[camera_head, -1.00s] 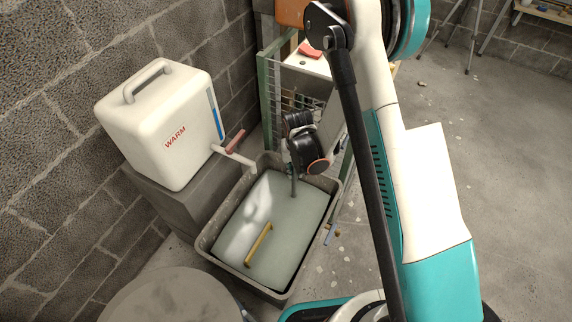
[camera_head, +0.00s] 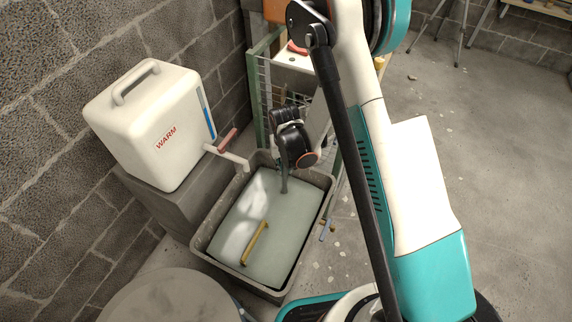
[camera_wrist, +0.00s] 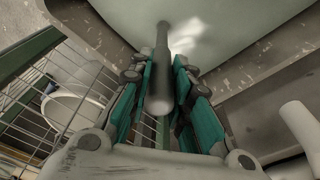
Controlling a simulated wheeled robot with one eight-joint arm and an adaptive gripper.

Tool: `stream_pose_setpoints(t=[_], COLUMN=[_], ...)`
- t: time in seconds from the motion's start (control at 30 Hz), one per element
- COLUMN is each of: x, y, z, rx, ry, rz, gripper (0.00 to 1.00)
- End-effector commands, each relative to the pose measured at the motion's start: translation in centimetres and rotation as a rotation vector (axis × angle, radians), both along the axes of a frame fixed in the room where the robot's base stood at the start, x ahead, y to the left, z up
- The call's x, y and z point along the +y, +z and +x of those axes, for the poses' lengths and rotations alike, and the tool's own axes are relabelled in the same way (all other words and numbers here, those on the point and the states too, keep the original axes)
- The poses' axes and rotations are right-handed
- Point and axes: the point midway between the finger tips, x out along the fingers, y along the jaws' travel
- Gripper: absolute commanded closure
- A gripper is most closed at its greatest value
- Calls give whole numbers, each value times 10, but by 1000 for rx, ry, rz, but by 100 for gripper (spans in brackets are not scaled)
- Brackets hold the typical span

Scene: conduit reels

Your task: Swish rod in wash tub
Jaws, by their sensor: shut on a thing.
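The wash tub (camera_head: 204,243) is a grey, worn rectangular tub filled with pale cloudy water; its rim also shows in the wrist view (camera_wrist: 240,75). My gripper (camera_head: 283,166) is over the far end of the tub. In the wrist view my gripper (camera_wrist: 165,85) is shut on a dark grey rod (camera_wrist: 160,92), with teal fingers on both sides of it. The rod (camera_head: 284,184) points down in the head view, and its lower end meets the water, so its tip is hidden. A yellow bar (camera_head: 255,243) lies in the tub's near part.
A white WARM water tank (camera_head: 150,125) with a red-handled tap stands on a grey block left of the tub. A green-framed wire rack (camera_head: 262,95) stands behind. A round grey top (camera_head: 170,300) is at the near left. Open floor lies right.

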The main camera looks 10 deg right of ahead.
Motion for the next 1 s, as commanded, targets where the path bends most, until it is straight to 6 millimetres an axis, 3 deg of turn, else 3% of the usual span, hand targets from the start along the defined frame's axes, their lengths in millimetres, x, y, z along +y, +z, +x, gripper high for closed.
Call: stream_pose_setpoints(t=[1.0], x=[0], y=[109], z=[0], rx=[0], ry=[0], rz=[0], gripper=[100])
